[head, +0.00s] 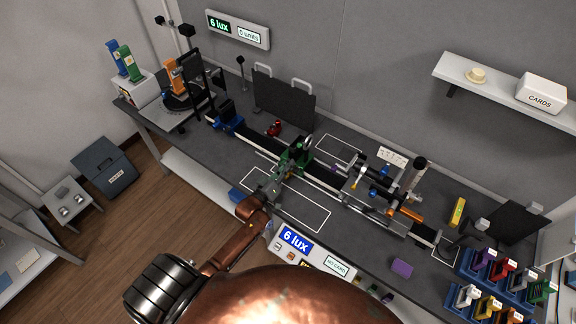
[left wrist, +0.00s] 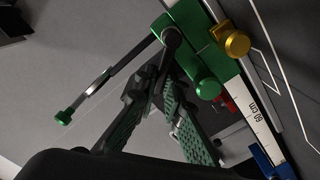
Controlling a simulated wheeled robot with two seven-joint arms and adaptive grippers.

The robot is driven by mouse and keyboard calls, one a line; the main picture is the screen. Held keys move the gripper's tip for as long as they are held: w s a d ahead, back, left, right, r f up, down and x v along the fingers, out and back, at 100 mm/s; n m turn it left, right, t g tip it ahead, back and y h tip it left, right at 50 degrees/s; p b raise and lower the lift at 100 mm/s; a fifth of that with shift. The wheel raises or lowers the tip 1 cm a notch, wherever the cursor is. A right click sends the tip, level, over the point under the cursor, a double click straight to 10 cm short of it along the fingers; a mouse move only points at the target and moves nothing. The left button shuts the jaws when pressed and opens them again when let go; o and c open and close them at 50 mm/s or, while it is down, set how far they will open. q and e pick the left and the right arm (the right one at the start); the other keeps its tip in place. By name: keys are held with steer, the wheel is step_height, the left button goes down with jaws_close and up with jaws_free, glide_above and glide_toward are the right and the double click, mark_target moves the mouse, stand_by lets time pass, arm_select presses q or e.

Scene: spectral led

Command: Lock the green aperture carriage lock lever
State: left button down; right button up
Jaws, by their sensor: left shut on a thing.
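The green aperture carriage (head: 294,160) sits on the long rail in mid-bench. In the left wrist view its green block (left wrist: 190,32) is at the top, with a round green knob (left wrist: 207,84) and a brass knob (left wrist: 235,44). My left gripper (head: 272,186) is at the carriage's near side. In the left wrist view its fingertips (left wrist: 150,88) are closed around a dark arm of the lock lever (left wrist: 166,62), below a round dark pivot. The gripped part is mostly hidden. A grey arm with a green tip (left wrist: 65,117) extends to the lower left. My right gripper is not in view.
A blue carriage (head: 225,117) and a red part (head: 274,128) stand to the left. More optics, with an orange cylinder (head: 405,213), are on the right. A dark panel (head: 285,98) stands behind the rail. An outlined bench area (head: 302,208) in front is mostly clear.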

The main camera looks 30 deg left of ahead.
arm_select(q)
steer(key=shift+d+m, duration=0.1)
steer(key=shift+m, duration=0.2)
steer(key=shift+s+d+m+p, duration=0.15)
steer(key=shift+d+m, duration=0.75)
steer(key=shift+m, duration=1.35)
steer(key=shift+d+m+p, duration=0.3)
steer(key=shift+d+m, duration=0.6)
steer(key=shift+m, duration=1.3)
steer(key=shift+s+d+m+p, duration=0.15)
steer(key=shift+d+m, duration=0.75)
steer(key=shift+m, duration=1.35)
steer(key=shift+w+f, duration=0.1)
steer(key=c, duration=2)
jaws_free()
steer(key=shift+s, duration=0.25)
steer(key=s, duration=1.1)
steer(key=shift+s+a, duration=0.25)
steer(key=shift+a, duration=0.15)
